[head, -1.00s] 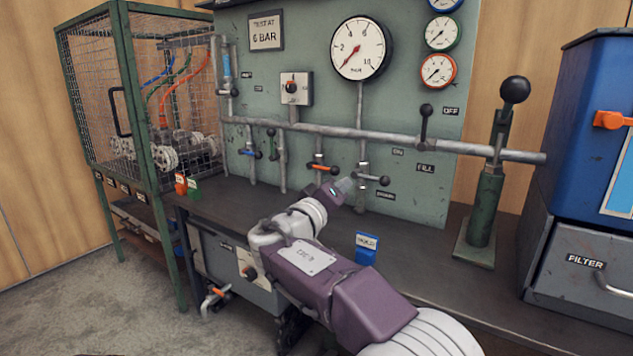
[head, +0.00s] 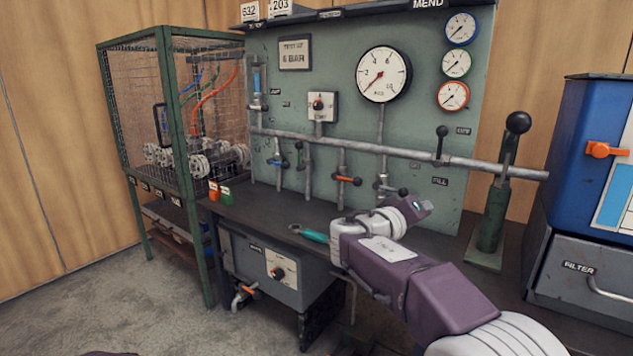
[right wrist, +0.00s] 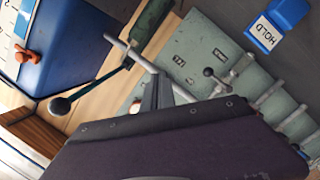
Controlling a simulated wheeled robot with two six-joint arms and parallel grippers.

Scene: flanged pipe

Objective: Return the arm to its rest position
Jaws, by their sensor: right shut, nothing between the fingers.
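My right arm, purple and white, reaches in from the lower right of the head view. Its gripper (head: 424,206) is shut and empty, above the dark bench, right of the lower valve levers on the green panel and apart from them. In the right wrist view the dark closed fingers (right wrist: 158,92) stand in front of the pipe and panel. My left gripper does not show.
The bench (head: 265,213) holds a teal-handled wrench (head: 312,235) left of my arm and a tall black-knobbed lever (head: 497,190) to the right. A mesh cage (head: 140,90) stands left, a blue cabinet (head: 590,115) right. A blue HOLD tag (right wrist: 265,34) shows in the wrist view.

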